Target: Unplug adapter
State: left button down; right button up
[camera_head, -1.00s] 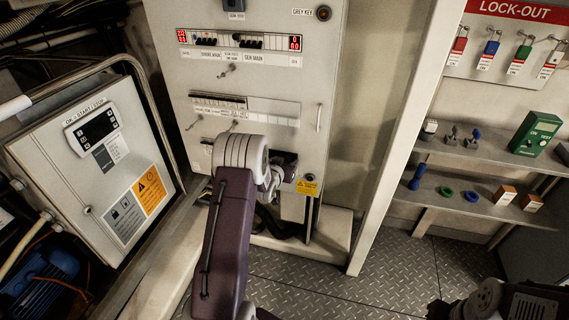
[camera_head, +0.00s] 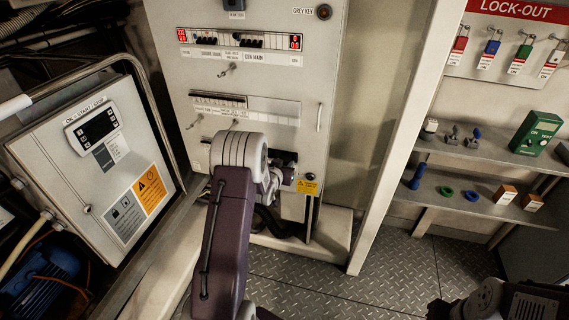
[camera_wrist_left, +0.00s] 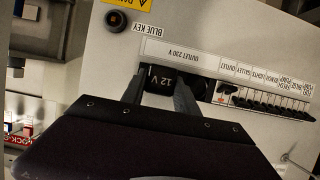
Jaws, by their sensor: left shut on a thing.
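The black adapter (camera_wrist_left: 161,81), marked "12 V", is between the fingers of my left gripper (camera_wrist_left: 160,92) in the left wrist view. The fingers are shut on it from both sides. It is close against the panel below the "OUTLET 230 V" label (camera_wrist_left: 172,57); I cannot tell whether its pins are in the socket. In the head view my left gripper (camera_head: 285,168) is at the lower right of the grey cabinet (camera_head: 262,76), and my wrist hides the adapter. A part of my right arm shows in the lower right corner, its fingers out of view.
The blue key switch (camera_wrist_left: 117,20) and a row of breakers (camera_wrist_left: 262,98) flank the outlet. A hinged control box (camera_head: 92,165) stands left. Right are a shelf (camera_head: 440,188) with small parts, a green tester (camera_head: 536,132) and a lock-out board (camera_head: 510,50). The floor (camera_head: 400,270) is clear.

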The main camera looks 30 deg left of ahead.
pick_arm(q)
jog(key=shift+s+d, duration=0.2)
jog(key=shift+s, duration=0.7)
jog(key=shift+s+d, duration=0.2)
jog(key=shift+s, duration=0.65)
jog(key=shift+s+d+b, duration=0.25)
jog(key=shift+s+b, duration=0.55)
jog(key=shift+s, duration=0.15)
jog(key=shift+s+d+b, duration=0.25)
jog(key=shift+s+b, duration=0.5)
jog(key=shift+s, duration=0.25)
jog(key=shift+s+d+b, duration=0.25)
jog(key=shift+s+b, duration=0.55)
jog(key=shift+s, duration=0.15)
